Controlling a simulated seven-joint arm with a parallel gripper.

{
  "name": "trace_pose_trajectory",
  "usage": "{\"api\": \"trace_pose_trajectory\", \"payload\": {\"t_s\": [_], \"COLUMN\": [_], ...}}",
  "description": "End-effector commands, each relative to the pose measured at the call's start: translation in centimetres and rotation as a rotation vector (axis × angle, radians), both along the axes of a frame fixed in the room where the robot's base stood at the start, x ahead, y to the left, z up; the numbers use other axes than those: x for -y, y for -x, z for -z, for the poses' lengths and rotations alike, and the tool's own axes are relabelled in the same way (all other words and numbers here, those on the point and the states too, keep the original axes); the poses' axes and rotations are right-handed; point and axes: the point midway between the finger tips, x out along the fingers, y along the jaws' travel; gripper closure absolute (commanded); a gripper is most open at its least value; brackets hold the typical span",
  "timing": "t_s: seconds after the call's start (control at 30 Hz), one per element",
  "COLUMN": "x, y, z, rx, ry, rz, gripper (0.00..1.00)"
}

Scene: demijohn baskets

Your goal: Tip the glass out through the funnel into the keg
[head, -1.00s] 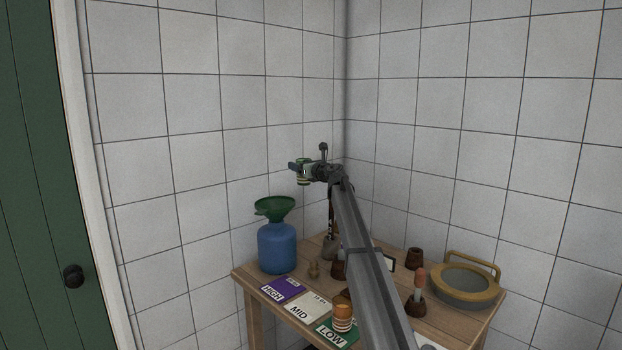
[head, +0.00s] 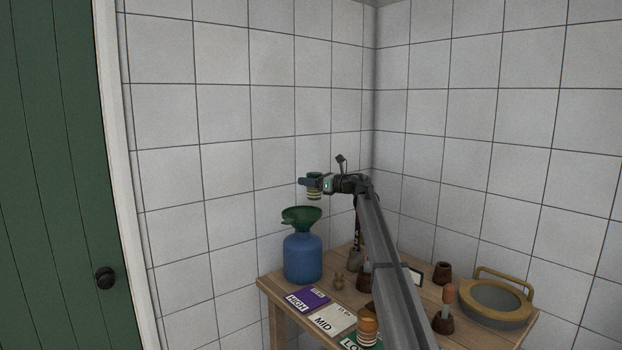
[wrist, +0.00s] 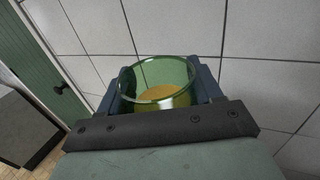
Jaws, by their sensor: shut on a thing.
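The wrist view shows the glass (wrist: 158,80) between the two jaws, with a yellow-amber content (wrist: 162,94) inside. The dark green funnel (head: 303,217) sits in the mouth of the blue keg (head: 303,258) at the table's back left. The glass is above the funnel, apart from it, and a little to its right in the head view. The inside of the funnel is mostly hidden.
The wooden table (head: 283,299) carries HIGH (head: 308,298), MID (head: 331,319) and LOW cards. An orange striped cup (head: 367,331) stands on the LOW card (head: 350,341). Tiled walls rise close behind.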

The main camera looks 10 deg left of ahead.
Motion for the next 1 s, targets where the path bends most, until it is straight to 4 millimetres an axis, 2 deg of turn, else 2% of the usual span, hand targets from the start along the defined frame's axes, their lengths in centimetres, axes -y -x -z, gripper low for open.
{"api": "trace_pose_trajectory", "payload": {"t_s": [0.5,0.7,1.0], "x": [0.0,0.3,0.3], "y": [0.0,-0.4,-0.3], "z": [2.9,2.6,2.6], "rx": [-0.001,0.141,0.145], "ry": [-0.001,0.159,0.162], "rz": [0.001,0.000,0.001], "gripper": [0.77,0.77,0.77]}}
